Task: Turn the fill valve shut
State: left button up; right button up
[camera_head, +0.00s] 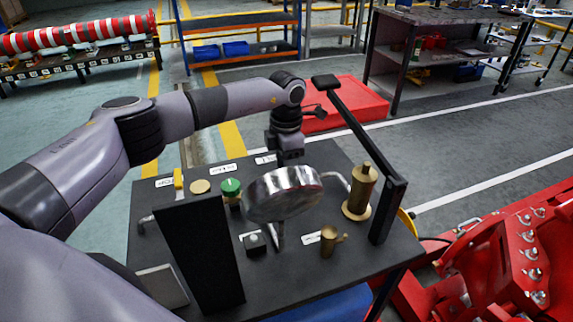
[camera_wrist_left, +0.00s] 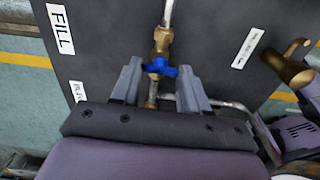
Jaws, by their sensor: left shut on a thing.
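The blue valve handle (camera_wrist_left: 152,68) sits on a brass valve body (camera_wrist_left: 162,42) in a thin metal pipe (camera_wrist_left: 168,12), in the left wrist view. My left gripper (camera_wrist_left: 161,76) is shut on this blue handle, with one finger on each side. A white FILL label (camera_wrist_left: 61,30) lies to the left of the valve. In the head view my left gripper (camera_head: 289,157) reaches down to the far part of the black panel (camera_head: 335,158). The round metal gauge (camera_head: 283,194) hides the fingertips and valve there. My right gripper is not in view.
Close by stand a green knob (camera_head: 231,187), a yellow handle (camera_head: 179,180), a tall brass fitting (camera_head: 361,190) and a small brass fitting (camera_head: 328,240). Black upright bars (camera_head: 200,255) flank the panel. Red machinery (camera_head: 505,255) is at right. A red box (camera_head: 345,103) lies behind.

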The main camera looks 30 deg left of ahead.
pick_arm(q)
jog(key=o, duration=1.1)
jog(key=shift+c, duration=0.2)
jog(key=shift+r, duration=3.65)
